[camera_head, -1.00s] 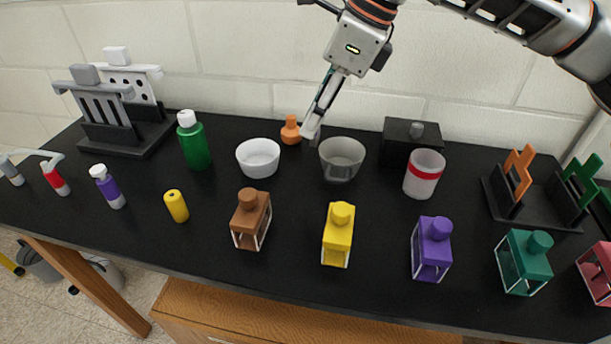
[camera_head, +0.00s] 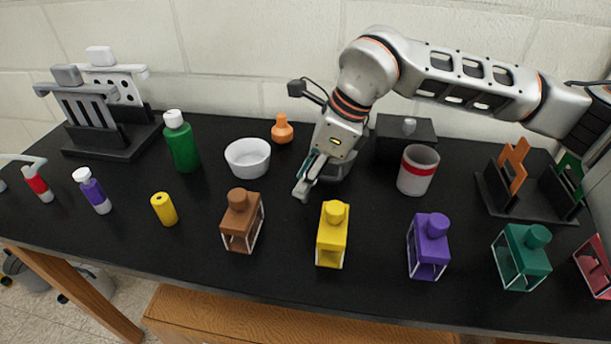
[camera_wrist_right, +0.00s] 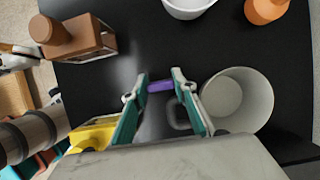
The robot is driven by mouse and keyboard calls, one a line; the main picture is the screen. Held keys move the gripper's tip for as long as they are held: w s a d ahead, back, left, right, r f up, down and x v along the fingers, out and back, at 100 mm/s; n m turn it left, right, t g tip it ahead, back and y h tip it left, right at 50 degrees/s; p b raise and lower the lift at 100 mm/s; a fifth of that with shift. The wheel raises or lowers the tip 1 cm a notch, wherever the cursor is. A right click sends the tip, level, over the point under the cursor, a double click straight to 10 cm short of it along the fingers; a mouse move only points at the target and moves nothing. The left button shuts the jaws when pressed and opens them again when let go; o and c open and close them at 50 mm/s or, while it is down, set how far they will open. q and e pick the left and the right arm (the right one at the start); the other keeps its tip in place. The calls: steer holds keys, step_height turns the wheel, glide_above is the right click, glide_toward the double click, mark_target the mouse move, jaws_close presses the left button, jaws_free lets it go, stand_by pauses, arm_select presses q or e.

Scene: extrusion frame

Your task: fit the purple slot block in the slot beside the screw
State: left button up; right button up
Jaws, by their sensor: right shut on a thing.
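My right gripper (camera_head: 303,192) is low over the middle of the table, in front of the grey cup (camera_head: 342,170). In the right wrist view its two teal-padded fingers (camera_wrist_right: 160,88) are closed on a small purple bar-like piece (camera_wrist_right: 160,86), which I take to be the purple slot block. Most of the piece is hidden, and I cannot see it in the head view. A larger purple open-framed block with a round knob (camera_head: 430,245) stands at the front right of the table. No screw or matching slot can be made out.
Brown (camera_head: 241,222), yellow (camera_head: 333,235) and green (camera_head: 522,256) knobbed blocks stand along the front. A white bowl (camera_head: 248,158) and an orange bottle (camera_head: 282,130) are behind left of the gripper. A red-banded cup (camera_head: 417,170) stands to its right.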

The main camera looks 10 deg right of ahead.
steer(key=shift+r, duration=0.1)
steer(key=o, duration=1.1)
